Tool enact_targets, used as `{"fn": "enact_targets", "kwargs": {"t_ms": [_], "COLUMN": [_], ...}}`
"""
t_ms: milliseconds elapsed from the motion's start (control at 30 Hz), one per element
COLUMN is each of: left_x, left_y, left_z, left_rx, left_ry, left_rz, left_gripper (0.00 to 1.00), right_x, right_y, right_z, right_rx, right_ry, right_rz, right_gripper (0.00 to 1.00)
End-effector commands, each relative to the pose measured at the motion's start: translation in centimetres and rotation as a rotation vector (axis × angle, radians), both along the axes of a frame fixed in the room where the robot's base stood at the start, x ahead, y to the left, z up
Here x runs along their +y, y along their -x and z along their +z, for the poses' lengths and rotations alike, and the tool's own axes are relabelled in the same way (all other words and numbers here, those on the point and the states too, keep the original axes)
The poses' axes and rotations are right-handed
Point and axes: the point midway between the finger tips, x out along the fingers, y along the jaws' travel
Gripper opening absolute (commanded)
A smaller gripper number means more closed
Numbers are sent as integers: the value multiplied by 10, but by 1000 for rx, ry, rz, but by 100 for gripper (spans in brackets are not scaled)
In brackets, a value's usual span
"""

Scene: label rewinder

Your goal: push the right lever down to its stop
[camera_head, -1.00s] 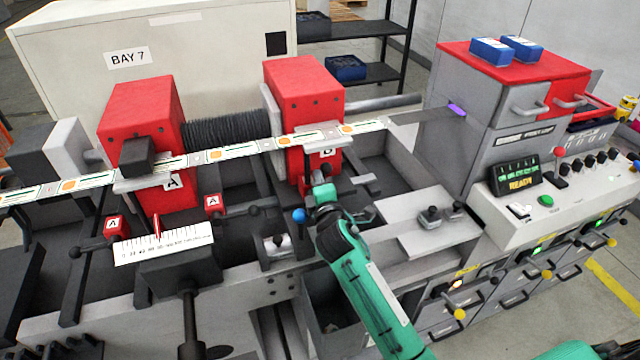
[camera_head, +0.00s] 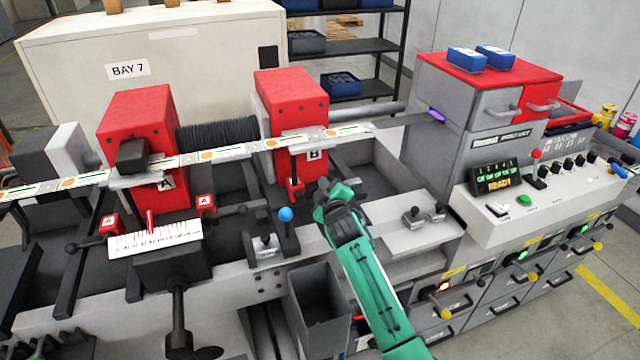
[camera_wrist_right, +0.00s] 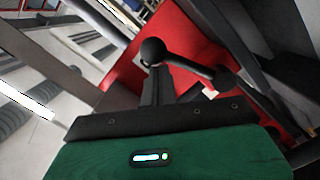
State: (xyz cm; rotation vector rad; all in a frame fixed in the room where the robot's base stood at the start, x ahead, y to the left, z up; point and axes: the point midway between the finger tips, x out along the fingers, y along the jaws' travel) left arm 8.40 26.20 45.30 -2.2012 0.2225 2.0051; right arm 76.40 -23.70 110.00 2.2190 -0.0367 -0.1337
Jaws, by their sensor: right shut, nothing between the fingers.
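A short lever with a blue ball knob (camera_head: 285,214) stands near upright at the front of the machine, below red block B (camera_head: 292,105). Black ball-ended handles (camera_head: 243,208) show to its left. I cannot tell which of these is the right lever. My right gripper (camera_head: 324,190) is shut and empty, to the right of the blue knob and apart from it, in front of block B. In the right wrist view a black ball knob (camera_wrist_right: 153,50) on a dark arm shows beyond my green hand, with red behind it. My left gripper is out of view.
A label web (camera_head: 220,154) crosses in front of both red blocks. A white ruler scale (camera_head: 155,239) is at left. A light plate with clamps (camera_head: 405,232) and the control panel (camera_head: 545,200) are to the right.

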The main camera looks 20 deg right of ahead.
Motion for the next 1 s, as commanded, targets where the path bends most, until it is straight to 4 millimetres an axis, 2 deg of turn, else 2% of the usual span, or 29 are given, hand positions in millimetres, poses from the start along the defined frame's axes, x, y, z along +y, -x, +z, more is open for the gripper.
{"fn": "enact_targets", "kwargs": {"t_ms": [133, 500, 1000], "left_x": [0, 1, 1], "left_y": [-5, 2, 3], "left_z": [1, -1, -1], "left_rx": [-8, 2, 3], "left_ry": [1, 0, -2], "left_rz": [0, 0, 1], "left_gripper": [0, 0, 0], "right_x": [-6, -13, -14], "right_y": [0, 0, 0], "right_z": [-8, -23, -27], "right_rx": [4, 12, 12], "right_ry": [-121, -326, -382], "right_rz": [0, 0, 0], "right_gripper": [0, 0, 0]}}
